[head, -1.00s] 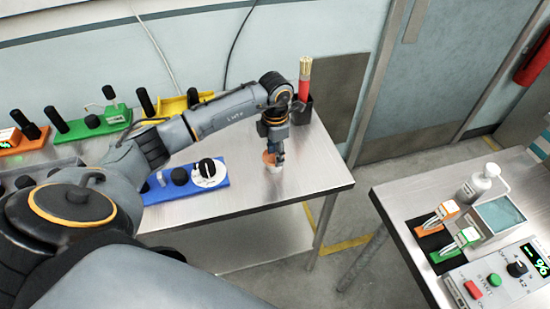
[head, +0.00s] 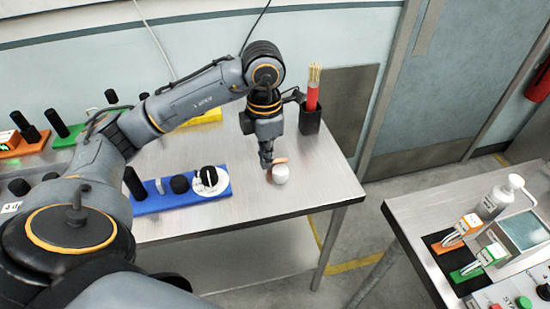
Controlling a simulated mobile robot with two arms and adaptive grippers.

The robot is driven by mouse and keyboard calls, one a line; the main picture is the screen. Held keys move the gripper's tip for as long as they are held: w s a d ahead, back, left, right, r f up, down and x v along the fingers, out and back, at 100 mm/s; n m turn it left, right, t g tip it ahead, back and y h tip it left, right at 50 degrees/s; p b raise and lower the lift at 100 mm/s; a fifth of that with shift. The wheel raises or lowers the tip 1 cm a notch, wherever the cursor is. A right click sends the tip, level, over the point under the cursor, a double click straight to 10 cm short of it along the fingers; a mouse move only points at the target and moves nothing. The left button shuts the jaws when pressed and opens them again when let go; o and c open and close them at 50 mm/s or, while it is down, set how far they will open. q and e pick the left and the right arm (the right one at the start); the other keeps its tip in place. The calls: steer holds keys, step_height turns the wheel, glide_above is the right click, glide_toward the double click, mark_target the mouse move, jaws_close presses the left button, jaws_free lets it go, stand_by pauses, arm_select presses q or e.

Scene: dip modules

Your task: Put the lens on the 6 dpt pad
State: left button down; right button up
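My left gripper (head: 268,160) points down over the far table, right of the blue module. A small white rounded piece (head: 281,174) is at its fingertips, low over or on the tabletop. An orange-brown piece (head: 280,161) shows just behind it. The fingers are small and partly hidden, so I cannot tell whether they grip either piece. I cannot make out which thing is the lens, and no pad marked 6 dpt can be read. My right gripper is out of view.
The blue module (head: 178,194) carries black knobs and a white dial. A black holder (head: 311,118) with a red-wrapped bundle stands behind the gripper. Bare metal tabletop (head: 320,180) lies to the right. A second table at right holds a pump bottle (head: 500,197) and orange and green modules.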

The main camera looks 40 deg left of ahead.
arm_select(q)
steer(key=s, duration=0.1)
steer(key=s+r, duration=0.1)
steer(key=s+d+r, duration=0.1)
steer(key=s, duration=0.1)
steer(key=shift+b, duration=0.35)
steer(key=shift+c, duration=2.1)
jaws_free()
